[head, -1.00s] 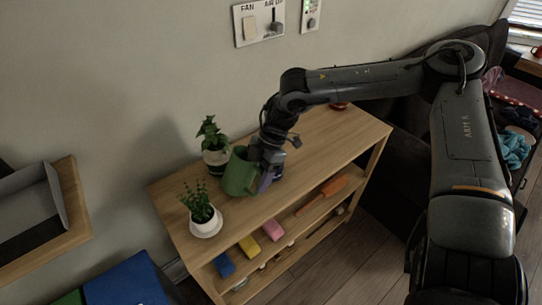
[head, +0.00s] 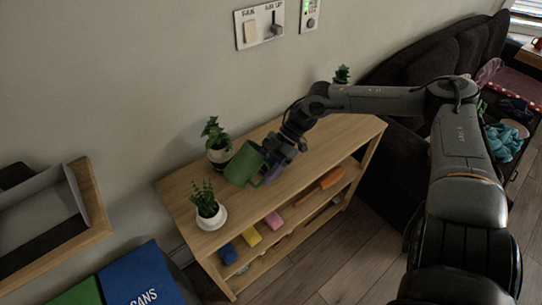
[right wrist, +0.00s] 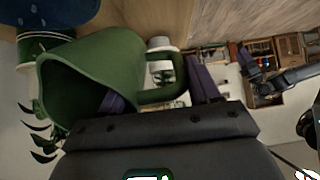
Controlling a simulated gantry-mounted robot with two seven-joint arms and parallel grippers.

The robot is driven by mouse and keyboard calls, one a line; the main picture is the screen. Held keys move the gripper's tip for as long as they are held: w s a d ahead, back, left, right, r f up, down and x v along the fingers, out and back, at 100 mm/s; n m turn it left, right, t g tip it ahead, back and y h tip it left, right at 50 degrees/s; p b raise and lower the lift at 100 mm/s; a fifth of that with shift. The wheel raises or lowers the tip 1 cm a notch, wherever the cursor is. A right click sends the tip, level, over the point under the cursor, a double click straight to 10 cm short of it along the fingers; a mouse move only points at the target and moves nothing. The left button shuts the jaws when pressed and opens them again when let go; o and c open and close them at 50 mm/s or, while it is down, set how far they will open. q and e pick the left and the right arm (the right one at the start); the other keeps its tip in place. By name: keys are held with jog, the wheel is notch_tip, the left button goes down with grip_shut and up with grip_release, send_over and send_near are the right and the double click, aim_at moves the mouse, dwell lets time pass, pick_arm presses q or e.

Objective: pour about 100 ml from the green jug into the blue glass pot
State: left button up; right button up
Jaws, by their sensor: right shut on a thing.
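The green jug (head: 244,164) is above the wooden shelf top, tilted to the left. My right gripper (head: 272,163) is shut on the jug, at its handle side. In the right wrist view the jug (right wrist: 95,65) fills the left half, its wide mouth facing the lower left, and its handle lies between my purple finger pads. I cannot see inside it well enough to tell its contents. No blue glass pot shows clearly in the head view. A dark blue shape (right wrist: 45,10) is cut off at the top left of the right wrist view; I cannot tell what it is.
One potted plant (head: 213,134) stands close behind the jug, another (head: 206,204) in front on the left. The wooden shelf (head: 325,145) is clear on its right part. Colored blocks lie on the lower shelf. A blue bin (head: 140,280) is at lower left.

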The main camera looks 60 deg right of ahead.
jog(key=shift+f+y, duration=0.1)
jog(key=shift+y, duration=0.2)
jog(key=shift+d+f+y+b, duration=0.1)
jog(key=shift+y+b, duration=0.2)
jog(key=shift+y, duration=0.1)
jog(key=shift+t, duration=0.3)
dwell(0.6)
jog(key=shift+s+d+y, duration=0.1)
jog(key=shift+y, duration=0.3)
dwell(0.3)
jog(key=shift+b, duration=0.4)
dwell(0.3)
jog(key=shift+y, duration=0.4)
